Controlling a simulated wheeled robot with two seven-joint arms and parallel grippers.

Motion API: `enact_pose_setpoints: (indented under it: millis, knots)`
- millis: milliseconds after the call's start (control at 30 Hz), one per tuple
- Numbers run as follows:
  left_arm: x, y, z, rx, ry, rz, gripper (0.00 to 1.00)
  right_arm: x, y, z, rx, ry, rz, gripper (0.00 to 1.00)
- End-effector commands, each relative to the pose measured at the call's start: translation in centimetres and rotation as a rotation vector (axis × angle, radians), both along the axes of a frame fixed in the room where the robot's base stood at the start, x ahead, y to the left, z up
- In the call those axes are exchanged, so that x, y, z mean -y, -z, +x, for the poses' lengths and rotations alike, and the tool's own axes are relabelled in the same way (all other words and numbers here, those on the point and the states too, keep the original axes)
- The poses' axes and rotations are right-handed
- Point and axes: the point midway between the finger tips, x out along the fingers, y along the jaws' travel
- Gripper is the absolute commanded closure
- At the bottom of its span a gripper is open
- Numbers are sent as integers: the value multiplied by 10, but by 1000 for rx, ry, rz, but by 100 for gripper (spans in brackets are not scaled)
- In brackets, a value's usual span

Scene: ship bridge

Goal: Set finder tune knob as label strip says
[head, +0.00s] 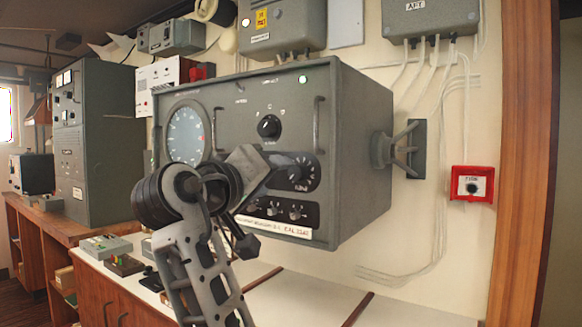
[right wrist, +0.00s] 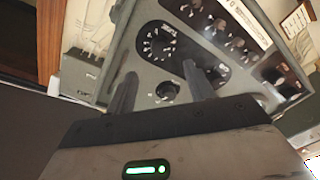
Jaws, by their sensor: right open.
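The finder (head: 350,150) is a grey box on a wall bracket with a round dial and several black knobs. A black knob with a white scale (head: 297,172) sits on a dark panel; its scaled dial also shows in the right wrist view (right wrist: 157,45). I cannot read which knob is marked tune. A white label strip (head: 275,227) runs along the lower front; its small text is not legible. My right gripper (head: 252,190) is close to the panel and hides part of it. In the right wrist view its open fingers (right wrist: 162,92) straddle a small black knob (right wrist: 167,91), with no visible grip. My left gripper is out of view.
A white-topped counter (head: 310,295) runs below the finder. Grey cabinets (head: 98,145) stand at the left. Handles (head: 317,125) stick out from the finder's front.

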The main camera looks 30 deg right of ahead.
Motion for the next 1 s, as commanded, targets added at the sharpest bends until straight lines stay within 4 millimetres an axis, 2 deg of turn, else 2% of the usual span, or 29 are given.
enact_pose_setpoints:
  millis: [33, 200, 400, 600, 833, 867, 1000]
  knots:
    - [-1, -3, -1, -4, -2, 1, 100, 11, -3, 5, -1, 4, -2, 47]
    - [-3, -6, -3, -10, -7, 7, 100, 42, -3, 22, -3, 3, -1, 47]
    - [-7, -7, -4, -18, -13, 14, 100, 65, -1, 35, -1, 1, -2, 47]
    - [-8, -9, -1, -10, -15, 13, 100, 74, 0, 41, 0, -1, -1, 47]
    - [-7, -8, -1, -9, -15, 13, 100, 74, 1, 41, 0, -1, 0, 47]
    - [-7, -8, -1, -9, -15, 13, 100, 74, 1, 41, 0, -1, 0, 52]
    - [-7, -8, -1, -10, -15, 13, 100, 74, 1, 41, 0, -1, 0, 91]
